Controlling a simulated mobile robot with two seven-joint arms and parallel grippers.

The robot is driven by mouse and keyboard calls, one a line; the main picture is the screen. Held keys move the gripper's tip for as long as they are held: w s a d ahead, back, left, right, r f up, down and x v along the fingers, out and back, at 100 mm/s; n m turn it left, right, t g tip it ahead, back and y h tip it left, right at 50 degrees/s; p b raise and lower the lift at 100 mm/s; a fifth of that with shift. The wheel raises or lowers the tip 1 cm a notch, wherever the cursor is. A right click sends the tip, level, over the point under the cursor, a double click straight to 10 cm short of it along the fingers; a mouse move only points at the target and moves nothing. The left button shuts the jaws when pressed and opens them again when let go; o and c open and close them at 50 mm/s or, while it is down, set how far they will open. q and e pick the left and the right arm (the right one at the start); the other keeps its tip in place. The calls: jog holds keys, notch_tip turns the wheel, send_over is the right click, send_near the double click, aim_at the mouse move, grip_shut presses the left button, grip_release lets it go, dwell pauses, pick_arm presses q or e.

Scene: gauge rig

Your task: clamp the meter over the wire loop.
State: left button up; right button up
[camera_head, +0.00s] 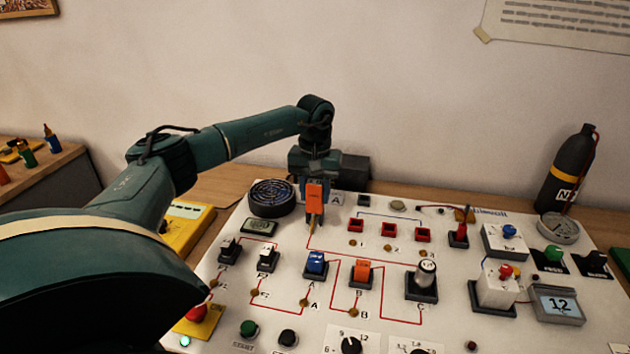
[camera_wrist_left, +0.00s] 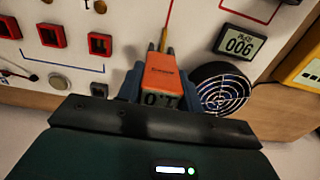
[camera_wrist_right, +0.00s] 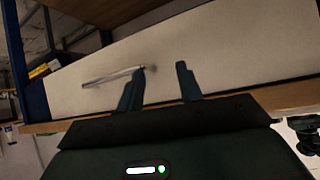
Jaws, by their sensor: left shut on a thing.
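The orange clamp meter (camera_head: 314,195) is upright in my left gripper (camera_head: 316,185), above the back of the white panel (camera_head: 340,232). My left gripper is shut on its body. In the left wrist view, the meter (camera_wrist_left: 163,75) sits between the blue fingers (camera_wrist_left: 150,88), its small display upside down to me. Its narrow jaws point down at the panel, where a red line meets their tip. I cannot make out a separate wire loop there, nor whether the jaws are around anything. My right gripper (camera_wrist_right: 160,82) is open and empty, away from the panel.
A round black fan grille (camera_head: 271,198) and a small display (camera_head: 259,226) lie left of the meter. Red sockets (camera_head: 389,230) are to its right. Several switches and knobs cover the panel front. A black bottle (camera_head: 567,170) stands at the back right.

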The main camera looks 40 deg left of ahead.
pick_arm(q)
jog(key=shift+r, duration=0.25)
notch_tip(320, 180, up, 5)
jog(key=p, duration=0.4)
jog(key=shift+r, duration=0.85)
jog(key=shift+d, duration=0.15)
